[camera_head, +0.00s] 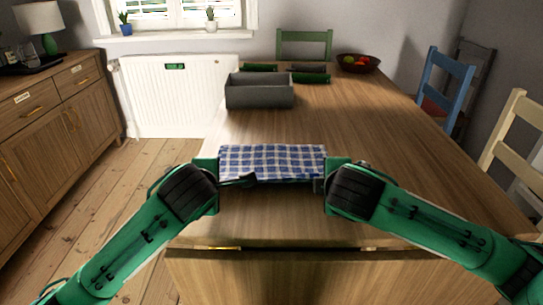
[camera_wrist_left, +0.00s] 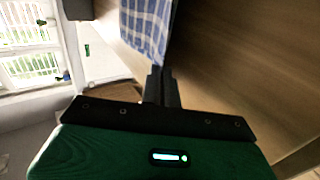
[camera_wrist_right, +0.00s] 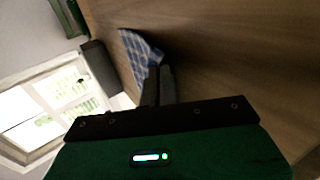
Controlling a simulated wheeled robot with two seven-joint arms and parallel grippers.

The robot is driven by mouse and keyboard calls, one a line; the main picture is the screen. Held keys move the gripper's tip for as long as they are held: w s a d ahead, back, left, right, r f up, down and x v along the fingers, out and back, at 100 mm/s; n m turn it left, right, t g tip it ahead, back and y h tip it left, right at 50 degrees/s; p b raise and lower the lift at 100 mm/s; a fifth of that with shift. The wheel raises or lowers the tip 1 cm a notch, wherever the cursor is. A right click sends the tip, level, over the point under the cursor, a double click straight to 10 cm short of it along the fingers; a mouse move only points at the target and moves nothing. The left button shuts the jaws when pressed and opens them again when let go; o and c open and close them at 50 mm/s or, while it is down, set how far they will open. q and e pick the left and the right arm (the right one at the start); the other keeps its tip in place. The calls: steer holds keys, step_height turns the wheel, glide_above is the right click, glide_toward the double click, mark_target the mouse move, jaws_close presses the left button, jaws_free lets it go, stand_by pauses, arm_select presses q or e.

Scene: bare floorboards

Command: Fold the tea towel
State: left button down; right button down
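The tea towel (camera_head: 272,160), blue and white checked, lies on the near part of the wooden table as a wide, short strip. My left gripper (camera_head: 243,181) is at its near left corner. In the left wrist view the fingers (camera_wrist_left: 160,72) are together with the towel (camera_wrist_left: 147,22) running to their tips, so they look shut on its edge. My right gripper (camera_head: 319,185) is at the near right corner. In the right wrist view its fingers (camera_wrist_right: 157,72) are also together at the towel (camera_wrist_right: 140,50). The exact pinch is partly hidden in both wrist views.
The table (camera_head: 350,120) is clear around the towel. A grey open box (camera_head: 260,95) stands further back, with dark green items behind it and a fruit bowl (camera_head: 358,64) at the far right. Chairs, including a blue one (camera_head: 445,85), stand along the right side.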

arm_select(q)
steer(key=c, duration=1.3)
jaws_free()
arm_select(e)
steer(key=c, duration=1.3)
jaws_free()
arm_select(q)
steer(key=s+r, duration=0.1)
steer(key=r, duration=0.2)
steer(key=s+r, duration=0.1)
steer(key=r, duration=0.2)
steer(key=s+r, duration=0.2)
steer(key=r, duration=0.1)
arm_select(e)
steer(key=s+r, duration=0.1)
steer(key=r, duration=0.2)
steer(key=s+r, duration=0.1)
steer(key=r, duration=0.2)
steer(key=s+r, duration=0.2)
steer(key=r, duration=0.1)
